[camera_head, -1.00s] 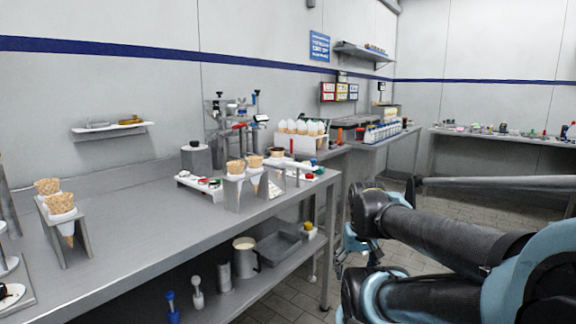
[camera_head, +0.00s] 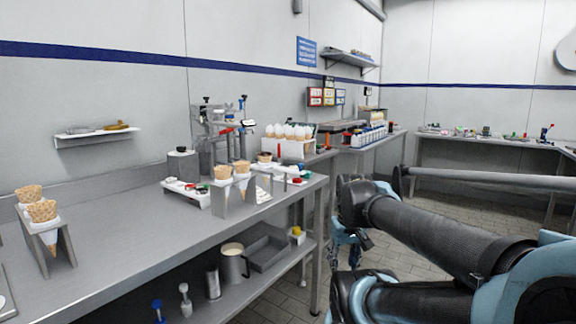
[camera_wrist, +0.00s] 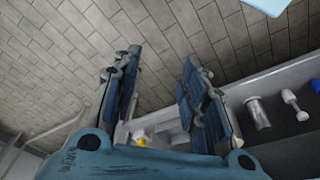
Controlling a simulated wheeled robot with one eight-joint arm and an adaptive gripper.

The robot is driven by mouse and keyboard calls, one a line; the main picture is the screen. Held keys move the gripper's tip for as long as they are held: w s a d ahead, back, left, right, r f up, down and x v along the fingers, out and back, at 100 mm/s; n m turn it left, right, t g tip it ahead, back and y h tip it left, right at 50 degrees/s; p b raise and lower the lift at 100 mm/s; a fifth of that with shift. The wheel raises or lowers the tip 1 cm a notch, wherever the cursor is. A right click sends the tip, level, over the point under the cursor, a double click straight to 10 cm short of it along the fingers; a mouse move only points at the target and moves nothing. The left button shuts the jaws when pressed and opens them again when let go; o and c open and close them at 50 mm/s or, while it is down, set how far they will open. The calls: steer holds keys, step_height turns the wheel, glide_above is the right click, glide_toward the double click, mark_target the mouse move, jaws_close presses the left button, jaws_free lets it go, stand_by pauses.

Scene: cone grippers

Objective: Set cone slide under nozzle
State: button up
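A metal dispensing machine (camera_head: 222,122) with a red lever and blue-topped parts stands at the back of the steel bench; its nozzle is too small to make out. In front of it, a metal stand (camera_head: 234,196) holds several waffle cones in white sleeves. A white strip (camera_head: 190,189) with red and green items lies beside this stand. I cannot tell which part is the cone slide. My gripper (camera_head: 346,250) hangs low right of the bench, partly hidden by my arm. In the wrist view my gripper (camera_wrist: 160,85) has its two fingers apart with nothing between them, above the floor and lower shelf.
Another cone stand (camera_head: 62,252) is on the bench's left part, with bare benchtop (camera_head: 130,222) between. A white rack (camera_head: 290,148) of white-topped cones stands behind. The lower shelf holds a jug (camera_head: 232,266) and a grey tray (camera_head: 268,250). Tiled floor is clear at right.

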steer(key=w+a+r+n+g, duration=0.1)
steer(key=w+a+r+n, duration=0.35)
steer(key=w+r, duration=0.75)
steer(key=w+a+r+n, duration=0.2)
steer(key=w+r+n, duration=0.6)
steer(key=r, duration=0.7)
steer(key=w+a+r+n+g, duration=0.1)
steer(key=w+a+r+n, duration=0.4)
steer(key=w+r, duration=0.65)
steer(key=shift+n, duration=0.35)
steer(key=f, duration=0.5)
steer(key=s+d+f, duration=0.1)
steer(key=f, duration=0.4)
steer(key=s+f, duration=0.1)
steer(key=f, duration=0.4)
steer(key=shift+d+f, duration=0.15)
jaws_close()
